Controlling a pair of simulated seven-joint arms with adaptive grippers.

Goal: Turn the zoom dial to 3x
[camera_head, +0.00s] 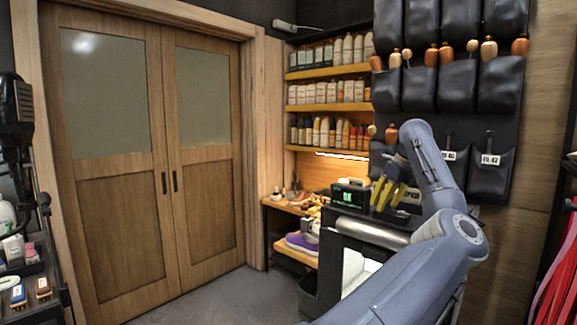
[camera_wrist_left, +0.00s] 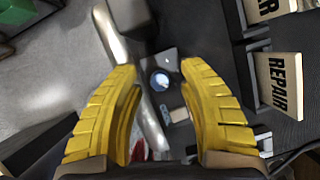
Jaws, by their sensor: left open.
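My left gripper (camera_head: 391,193) has yellow fingers spread apart, above the bench by the black box. In the left wrist view its open fingers (camera_wrist_left: 165,100) frame a small dark unit with a pale round face (camera_wrist_left: 161,81), which lies beyond the fingertips with nothing gripped. That round face may be the zoom dial; I cannot read any marks on it. In the head view a black box with a green lit display (camera_head: 349,196) stands just left of the gripper; its characters are too small to read surely. My right gripper is not in view.
A metal cylinder (camera_head: 372,232) lies along the bench front. White signs stand close by, one reading REPAIR (camera_wrist_left: 285,84). A purple sneaker (camera_head: 301,243) sits on a low shelf. Bottle shelves (camera_head: 328,90) and tool pouches (camera_head: 452,80) are behind. The floor (camera_head: 205,297) before the doors is clear.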

